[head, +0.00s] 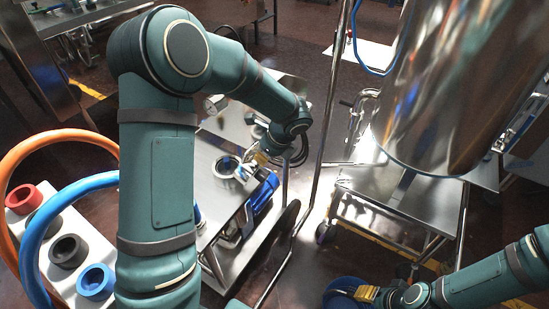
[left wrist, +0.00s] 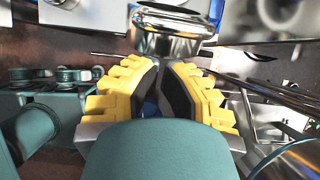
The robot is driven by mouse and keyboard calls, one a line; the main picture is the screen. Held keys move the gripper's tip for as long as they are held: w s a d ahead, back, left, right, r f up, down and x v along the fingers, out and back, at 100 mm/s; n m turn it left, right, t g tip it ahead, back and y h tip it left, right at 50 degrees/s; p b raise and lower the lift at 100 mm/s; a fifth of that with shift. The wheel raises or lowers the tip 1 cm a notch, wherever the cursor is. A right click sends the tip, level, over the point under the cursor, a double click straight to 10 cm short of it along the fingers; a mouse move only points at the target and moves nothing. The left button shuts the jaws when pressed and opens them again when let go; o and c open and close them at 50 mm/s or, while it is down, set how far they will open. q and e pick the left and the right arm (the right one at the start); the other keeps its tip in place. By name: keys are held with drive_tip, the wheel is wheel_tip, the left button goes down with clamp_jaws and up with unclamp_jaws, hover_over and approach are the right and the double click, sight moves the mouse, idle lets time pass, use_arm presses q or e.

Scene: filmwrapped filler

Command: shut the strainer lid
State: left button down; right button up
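The strainer appears to be the round metal fitting with an open ring (head: 225,167) on the steel cart. My left gripper (head: 258,160) is just right of this ring, partly hidden by its own wrist. In the left wrist view, the yellow fingers with dark pads (left wrist: 163,72) point at a shiny round metal part (left wrist: 170,42), which may be the lid. It is close to the fingertips; I cannot tell whether they touch or grip it. My right gripper (head: 365,293) is low at the right, by a dark blue round object (head: 345,288). Its fingers are unclear.
The steel cart (head: 218,205) carries a gauge (head: 215,104) and a blue motor (head: 262,195). A large steel tank (head: 435,110) stands at right above a steel table (head: 400,196). A white rack (head: 60,225) with coloured rings and hoses is at left. An upright pole (head: 325,130) stands beside the cart.

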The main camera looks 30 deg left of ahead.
use_arm(q)
drive_tip(key=shift+a+r, duration=0.15)
drive_tip(key=shift+a, duration=0.5)
drive_tip(key=shift+r, duration=0.1)
